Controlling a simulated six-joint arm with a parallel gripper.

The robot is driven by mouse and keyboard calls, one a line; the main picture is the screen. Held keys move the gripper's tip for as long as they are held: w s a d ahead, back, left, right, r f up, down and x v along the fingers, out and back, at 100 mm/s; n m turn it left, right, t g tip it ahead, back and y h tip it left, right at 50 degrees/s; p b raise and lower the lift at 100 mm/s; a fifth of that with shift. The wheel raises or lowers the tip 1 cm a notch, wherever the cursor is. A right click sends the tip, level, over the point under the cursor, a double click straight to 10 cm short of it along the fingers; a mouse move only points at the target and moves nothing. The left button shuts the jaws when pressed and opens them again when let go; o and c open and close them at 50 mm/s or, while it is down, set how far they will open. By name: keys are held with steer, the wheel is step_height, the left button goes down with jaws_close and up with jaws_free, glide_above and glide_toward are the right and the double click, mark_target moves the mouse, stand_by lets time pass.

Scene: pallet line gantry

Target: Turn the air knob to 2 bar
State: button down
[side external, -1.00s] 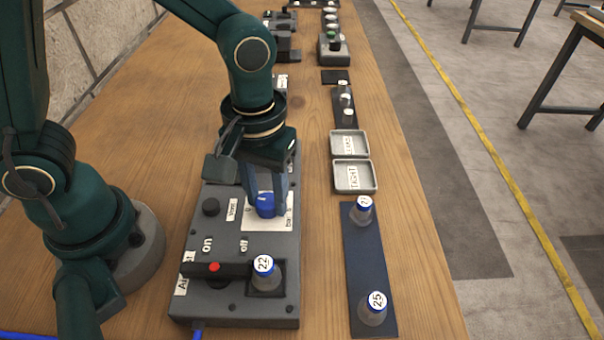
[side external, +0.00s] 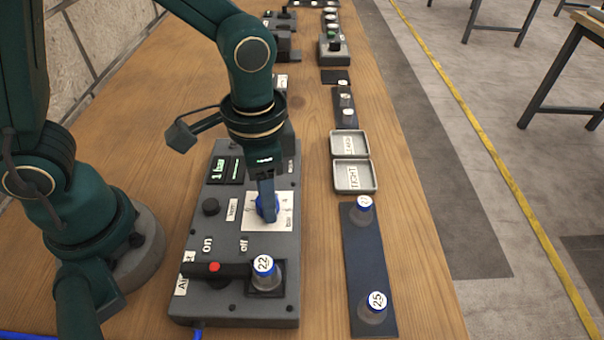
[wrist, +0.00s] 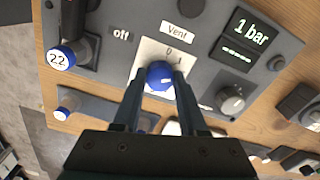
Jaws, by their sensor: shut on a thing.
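The blue air knob (side external: 265,206) sits on a white dial plate (side external: 284,213) on the grey control box (side external: 210,290). My gripper (side external: 267,205) is shut on the knob from above. In the wrist view the blue knob (wrist: 159,75) lies between my two fingertips (wrist: 158,84). Marks 0 and 1 show on the plate near the knob; other marks are hidden or too small to read. The display (wrist: 249,40) reads "1 bar", and it also shows in the side view (side external: 225,169).
A bottle marked 22 (side external: 263,275) stands in the box's corner beside a red-tipped lever (side external: 215,267). Bottles 21 (side external: 362,211) and 25 (side external: 373,309) stand on a dark strip. Two grey trays (side external: 354,176) lie behind it. A black Vent knob (side external: 211,206) is near the dial.

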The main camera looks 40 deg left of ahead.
steer(key=shift+m, duration=0.8)
steer(key=shift+c, duration=2.2)
jaws_free()
steer(key=shift+r, duration=2.6)
